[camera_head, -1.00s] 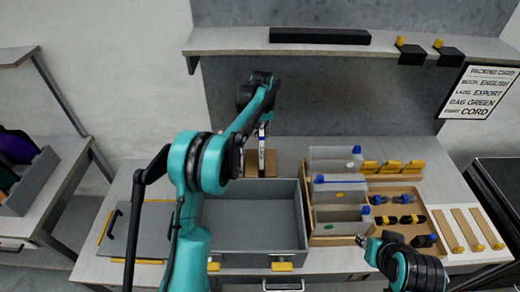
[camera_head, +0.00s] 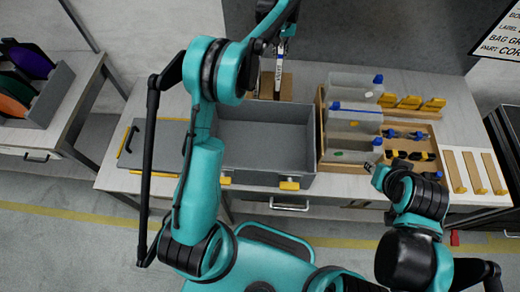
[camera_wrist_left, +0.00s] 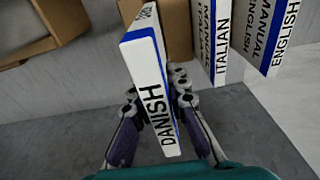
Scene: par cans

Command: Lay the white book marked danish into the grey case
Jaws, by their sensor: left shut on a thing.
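The white book marked DANISH (camera_wrist_left: 157,100), with a blue edge, is held upright and slightly tilted between the fingers of my left gripper (camera_wrist_left: 155,92). In the head view the book (camera_head: 279,76) shows as a thin white strip behind the grey case (camera_head: 258,152), in front of a brown holder. My left gripper (camera_head: 283,48) is shut on it, partly hidden by my arm. The grey case is open and looks empty, with yellow latches at its front. My right gripper (camera_head: 374,168) is near the right tray's front; its fingers are too small to read.
White books marked ITALIAN (camera_wrist_left: 222,45) and ENGLISH (camera_wrist_left: 281,40) stand to the right in the wrist view. A wooden tray (camera_head: 345,168) with clear bags and small parts stands right of the case. The case's flat lid (camera_head: 160,146) lies left. Wooden strips (camera_head: 455,172) lie far right.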

